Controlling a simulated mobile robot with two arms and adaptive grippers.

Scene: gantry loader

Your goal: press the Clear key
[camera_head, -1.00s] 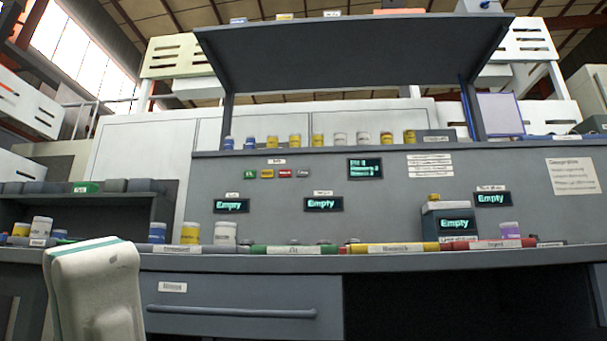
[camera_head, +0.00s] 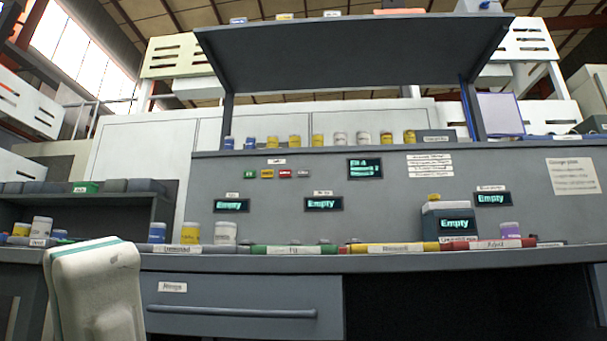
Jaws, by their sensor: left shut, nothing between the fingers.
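A short row of small keys sits on the grey upright panel, left of its middle, under a small white label. The row has a green key (camera_head: 250,174), a yellow key (camera_head: 267,174), a red key (camera_head: 284,174) and a dark grey key (camera_head: 302,173). Their lettering is too small to read, so I cannot tell which is Clear. A dark display (camera_head: 365,169) with several lines of teal text is right of the keys. My white left arm link (camera_head: 95,290) rises at the lower left, well apart from the keys. No gripper fingers show.
Several small displays on the panel read "Empty", one of them (camera_head: 231,206) below the keys. Jars (camera_head: 189,232) stand along the bench, whose front edge (camera_head: 290,264) carries coloured labelled strips. A shelf (camera_head: 350,60) overhangs the panel. The space before the keys looks clear.

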